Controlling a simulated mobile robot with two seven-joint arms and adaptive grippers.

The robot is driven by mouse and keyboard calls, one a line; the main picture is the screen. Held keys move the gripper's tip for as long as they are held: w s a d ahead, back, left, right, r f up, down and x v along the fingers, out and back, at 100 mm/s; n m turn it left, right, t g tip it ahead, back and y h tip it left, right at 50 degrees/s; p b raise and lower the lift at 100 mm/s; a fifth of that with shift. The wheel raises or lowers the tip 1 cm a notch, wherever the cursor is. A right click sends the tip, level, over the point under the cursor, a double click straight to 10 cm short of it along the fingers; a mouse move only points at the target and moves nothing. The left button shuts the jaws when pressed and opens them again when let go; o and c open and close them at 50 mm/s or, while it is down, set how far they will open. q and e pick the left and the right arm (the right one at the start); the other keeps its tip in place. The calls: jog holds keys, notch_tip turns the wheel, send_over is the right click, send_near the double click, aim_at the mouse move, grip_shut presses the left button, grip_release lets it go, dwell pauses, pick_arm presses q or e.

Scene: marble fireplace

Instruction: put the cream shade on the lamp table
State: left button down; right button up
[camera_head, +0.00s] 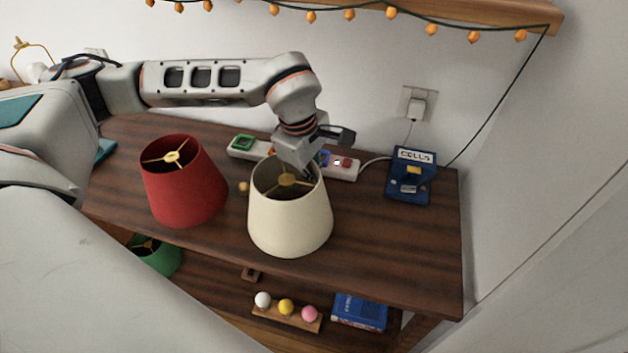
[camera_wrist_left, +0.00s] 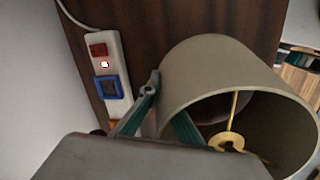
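The cream shade (camera_head: 290,225) stands upright on the dark wooden tabletop or just above it; I cannot tell which. It also shows close up in the left wrist view (camera_wrist_left: 215,70), with a brass fitting inside. My left gripper (camera_head: 308,168) is at its back rim. In the left wrist view one finger of my left gripper (camera_wrist_left: 166,100) is outside the wall and the other inside; whether they press on it is unclear. A lamp base with a brass harp (camera_head: 35,50) is at the far left, its table mostly hidden by my arm. My right gripper is not in view.
A red shade (camera_head: 187,188) stands left of the cream one. A power strip (camera_head: 342,166) lies behind, and a blue box (camera_head: 411,176) stands right. A green shade (camera_head: 157,258), a rack of colored balls (camera_head: 286,311) and a blue book (camera_head: 360,311) are below. String lights hang above.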

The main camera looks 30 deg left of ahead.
aim_at(310, 166)
pick_arm(q)
jog(key=shift+f, duration=0.3)
jog(key=shift+r, duration=0.1)
jog(key=shift+f, duration=0.2)
jog(key=c, duration=2.3)
grip_release()
jog(key=r, duration=0.3)
jog(key=s+r+p, duration=0.1)
jog(key=r, duration=0.6)
jog(key=shift+s+a+r, duration=0.3)
jog(key=shift+s+r, duration=0.05)
jog(key=shift+s, duration=0.05)
jog(key=shift+s+r+p, duration=0.2)
jog(key=shift+r+p, duration=0.15)
jog(key=shift+r, duration=0.4)
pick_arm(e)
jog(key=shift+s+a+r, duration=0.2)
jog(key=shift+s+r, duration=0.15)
